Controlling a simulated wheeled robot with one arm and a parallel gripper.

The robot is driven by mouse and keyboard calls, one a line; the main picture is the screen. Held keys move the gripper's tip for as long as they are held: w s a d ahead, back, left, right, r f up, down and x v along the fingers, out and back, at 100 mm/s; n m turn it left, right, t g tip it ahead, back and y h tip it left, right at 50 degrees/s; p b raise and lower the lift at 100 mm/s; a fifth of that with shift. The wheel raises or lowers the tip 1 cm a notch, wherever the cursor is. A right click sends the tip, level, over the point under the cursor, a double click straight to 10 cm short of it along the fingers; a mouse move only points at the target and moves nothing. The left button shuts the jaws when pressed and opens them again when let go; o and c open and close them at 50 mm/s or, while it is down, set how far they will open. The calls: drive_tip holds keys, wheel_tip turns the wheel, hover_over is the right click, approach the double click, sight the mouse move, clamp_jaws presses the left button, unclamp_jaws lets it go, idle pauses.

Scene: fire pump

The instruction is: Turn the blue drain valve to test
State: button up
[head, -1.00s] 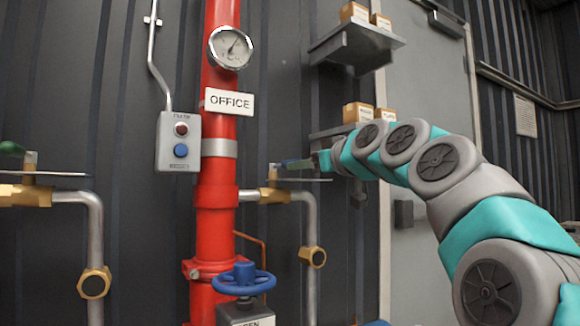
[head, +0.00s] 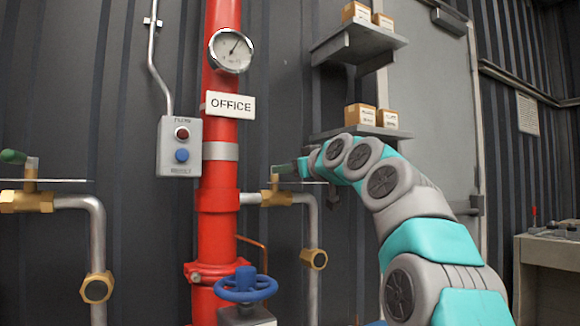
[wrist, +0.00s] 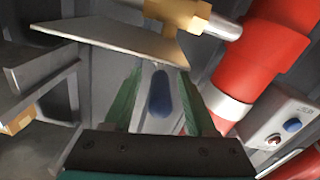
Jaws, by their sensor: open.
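A brass valve (head: 277,196) sits on a grey pipe right of the red riser. It also shows at the top of the wrist view (wrist: 180,14). Its lever has a blue grip (wrist: 160,94), seen in the wrist view. My gripper (head: 300,167) is at this lever in the head view and largely hides the grip there. In the wrist view my green gripper fingers (wrist: 160,104) are open, one on each side of the blue grip, with gaps visible. A thin plate (wrist: 115,38) lies beside the valve; its markings cannot be read.
The red riser (head: 217,150) with an OFFICE sign (head: 230,105) stands left of the valve. A blue handwheel (head: 245,286) is below. A push-button box (head: 180,146) and a green-handled valve (head: 27,200) are further left. Shelves with boxes (head: 360,115) are close on the right.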

clamp_jaws()
idle(0.5)
drive_tip(key=shift+f, duration=0.1)
idle(0.9)
